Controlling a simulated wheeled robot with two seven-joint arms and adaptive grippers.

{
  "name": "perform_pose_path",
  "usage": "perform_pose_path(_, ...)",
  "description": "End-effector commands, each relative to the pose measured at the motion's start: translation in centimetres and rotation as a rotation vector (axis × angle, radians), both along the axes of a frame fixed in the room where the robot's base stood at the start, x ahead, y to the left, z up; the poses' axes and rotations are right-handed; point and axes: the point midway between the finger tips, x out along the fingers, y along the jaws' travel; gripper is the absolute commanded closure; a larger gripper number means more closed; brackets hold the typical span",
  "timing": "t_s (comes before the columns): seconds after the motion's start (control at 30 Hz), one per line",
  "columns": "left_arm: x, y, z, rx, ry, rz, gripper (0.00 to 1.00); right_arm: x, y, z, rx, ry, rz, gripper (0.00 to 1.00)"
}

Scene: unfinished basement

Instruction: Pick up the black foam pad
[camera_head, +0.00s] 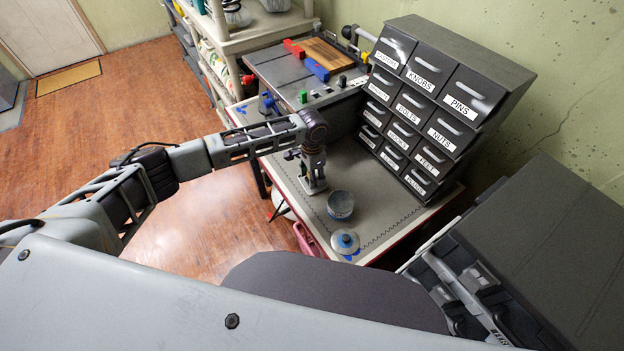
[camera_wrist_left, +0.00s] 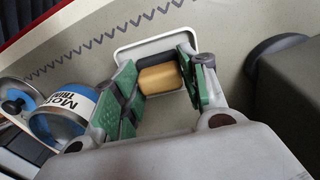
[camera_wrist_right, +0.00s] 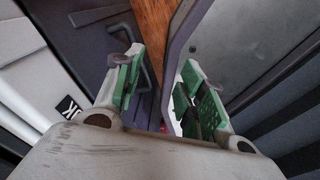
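In the left wrist view, a small white tray (camera_wrist_left: 160,46) on the grey bench holds a tan block (camera_wrist_left: 160,78). My left gripper (camera_wrist_left: 163,72) has green-padded fingers spread over the tray, pointing down at the block. My right gripper (camera_wrist_right: 160,75) is open and empty near dark drawers or cases, and is not in the head view.
A round tin (camera_head: 340,205) and a blue-and-white lidded thing (camera_head: 345,242) stand close to my left gripper. A labelled drawer cabinet (camera_head: 430,110) rises behind it. A dark case (camera_head: 550,250) stands right. The bench's front middle strip is clear.

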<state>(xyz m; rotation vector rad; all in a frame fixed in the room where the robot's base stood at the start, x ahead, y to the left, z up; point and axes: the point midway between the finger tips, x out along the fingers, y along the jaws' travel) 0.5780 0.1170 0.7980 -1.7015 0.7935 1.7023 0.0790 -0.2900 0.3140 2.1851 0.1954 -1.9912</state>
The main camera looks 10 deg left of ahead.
Motion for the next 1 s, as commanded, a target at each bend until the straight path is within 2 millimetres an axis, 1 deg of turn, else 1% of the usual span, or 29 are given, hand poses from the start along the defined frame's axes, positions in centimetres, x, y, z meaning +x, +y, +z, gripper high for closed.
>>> perform_pose_path(0.03,0.0,0.0,0.0,0.000,0.000,0.000,0.68,-0.1,0.0,0.0,0.001,0.002,0.000,0.60)
perform_pose_path(0.1,0.0,0.0,0.0,0.000,0.000,0.000,0.77,-0.2,0.0,0.0,0.001,0.002,0.000,0.60)
perform_pose_path(0.13,0.0,0.0,0.0,0.000,0.000,0.000,0.78,-0.1,0.0,0.0,0.001,0.002,0.000,0.60)
perform_pose_path(0.4,0.0,0.0,0.0,0.000,0.000,0.000,0.78,0.7,0.1,0.0,0.001,-0.007,0.000,0.60)
perform_pose_path(0.57,0.0,0.0,0.6,-0.001,-0.001,0.000,0.78,1.2,0.1,0.1,0.001,-0.013,-0.001,0.60)
perform_pose_path(0.77,0.0,0.0,2.5,-0.002,-0.001,0.000,0.78,1.6,0.1,0.1,0.001,-0.016,-0.001,0.60)
perform_pose_path(1.0,0.1,0.0,6.1,-0.001,-0.002,0.000,0.78,1.4,0.1,0.1,0.001,-0.015,-0.001,0.60)
